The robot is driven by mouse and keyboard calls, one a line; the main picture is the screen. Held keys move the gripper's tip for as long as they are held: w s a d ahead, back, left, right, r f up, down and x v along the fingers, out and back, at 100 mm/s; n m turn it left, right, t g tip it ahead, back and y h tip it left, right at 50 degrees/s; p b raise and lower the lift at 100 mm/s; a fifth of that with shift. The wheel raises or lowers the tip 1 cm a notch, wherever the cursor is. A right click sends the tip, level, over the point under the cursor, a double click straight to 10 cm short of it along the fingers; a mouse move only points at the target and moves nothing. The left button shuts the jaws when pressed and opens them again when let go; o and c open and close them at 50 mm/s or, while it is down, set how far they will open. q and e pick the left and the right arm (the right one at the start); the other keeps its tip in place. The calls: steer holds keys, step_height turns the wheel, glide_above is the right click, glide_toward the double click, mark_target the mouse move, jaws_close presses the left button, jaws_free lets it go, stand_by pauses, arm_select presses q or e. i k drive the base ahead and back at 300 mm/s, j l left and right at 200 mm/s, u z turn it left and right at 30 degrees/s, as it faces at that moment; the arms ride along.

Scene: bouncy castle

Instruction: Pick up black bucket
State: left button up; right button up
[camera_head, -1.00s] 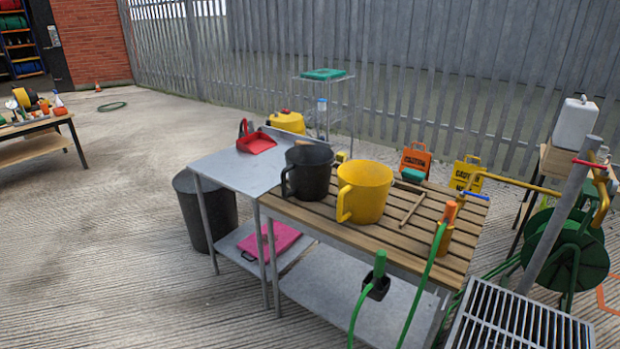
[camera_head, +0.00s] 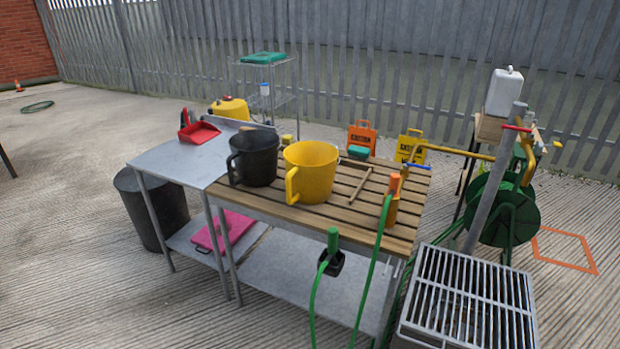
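The black bucket (camera_head: 255,160) stands upright on the left end of the slatted wooden table top (camera_head: 350,205), close to where it meets the grey metal table. It has a handle on its left side. A yellow bucket (camera_head: 312,174) of similar shape stands just to its right and slightly nearer, its handle facing left. A larger dark bin (camera_head: 152,210) stands on the ground to the left of the metal table. Neither of my grippers shows in the view.
The metal table (camera_head: 180,160) carries a red dustpan (camera_head: 199,132). A green hose (camera_head: 365,290) hangs at the table's front. A metal grate (camera_head: 468,300) and a hose reel (camera_head: 505,208) stand at right. The concrete at front left is clear.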

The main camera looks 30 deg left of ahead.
mark_target(254, 155)
steer(key=u, duration=0.4)
steer(key=i+j+u, duration=0.2)
steer(key=u, duration=0.25)
steer(key=i+j+u, duration=0.15)
steer(key=i+u, duration=0.15)
steer(key=u, duration=0.15)
steer(key=i+u, duration=0.3)
steer(key=u, duration=0.15)
